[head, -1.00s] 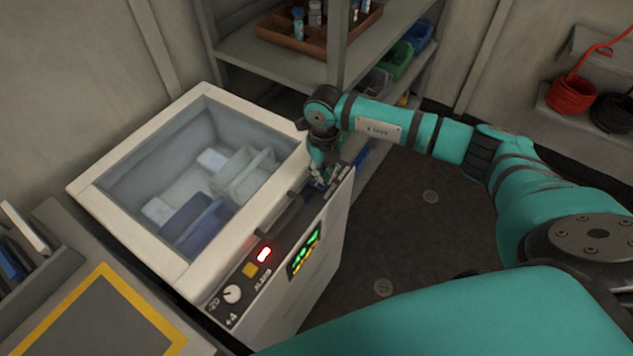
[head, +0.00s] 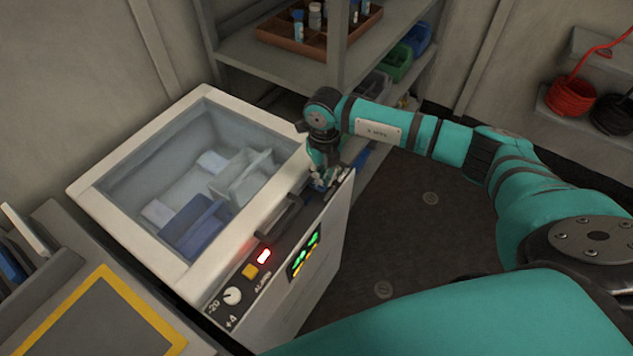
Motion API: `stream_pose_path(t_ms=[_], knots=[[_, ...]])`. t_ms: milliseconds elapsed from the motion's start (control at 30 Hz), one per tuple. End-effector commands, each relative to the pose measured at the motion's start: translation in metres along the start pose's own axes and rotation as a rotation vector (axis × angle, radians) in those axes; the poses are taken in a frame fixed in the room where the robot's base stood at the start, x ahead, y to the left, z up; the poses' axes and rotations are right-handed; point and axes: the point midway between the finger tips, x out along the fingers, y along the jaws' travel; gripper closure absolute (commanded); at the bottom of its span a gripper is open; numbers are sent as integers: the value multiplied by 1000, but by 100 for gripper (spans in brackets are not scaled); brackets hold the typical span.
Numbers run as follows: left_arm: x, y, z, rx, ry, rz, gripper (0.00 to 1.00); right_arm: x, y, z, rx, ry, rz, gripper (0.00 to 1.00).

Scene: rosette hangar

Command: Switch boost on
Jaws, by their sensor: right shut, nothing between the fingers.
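The chest freezer (head: 135,231) stands at left centre with a clear window in its top. A small display (head: 304,254) with green and yellow marks sits on the front face. My right gripper (head: 322,184) is shut and empty at the strip's far right end, pointing down and covering what is there. I cannot make out a boost switch or tell whether the fingers touch the strip.
Shelving (head: 285,62) with a brown tray (head: 272,36) of bottles stands behind the gripper. Bins, including a green bin (head: 397,66), sit lower down. A yellow-edged grey surface (head: 95,325) is at front left. Dark floor (head: 400,230) is clear to the right.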

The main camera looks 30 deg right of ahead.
Motion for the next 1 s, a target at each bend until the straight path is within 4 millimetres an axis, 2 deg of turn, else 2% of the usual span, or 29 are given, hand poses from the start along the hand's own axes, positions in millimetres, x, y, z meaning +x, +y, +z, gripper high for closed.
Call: stream_pose_path(t_ms=[1000], knots=[[10,0,1,0,-1,0,100,12,0,0,0,0,0,100]])
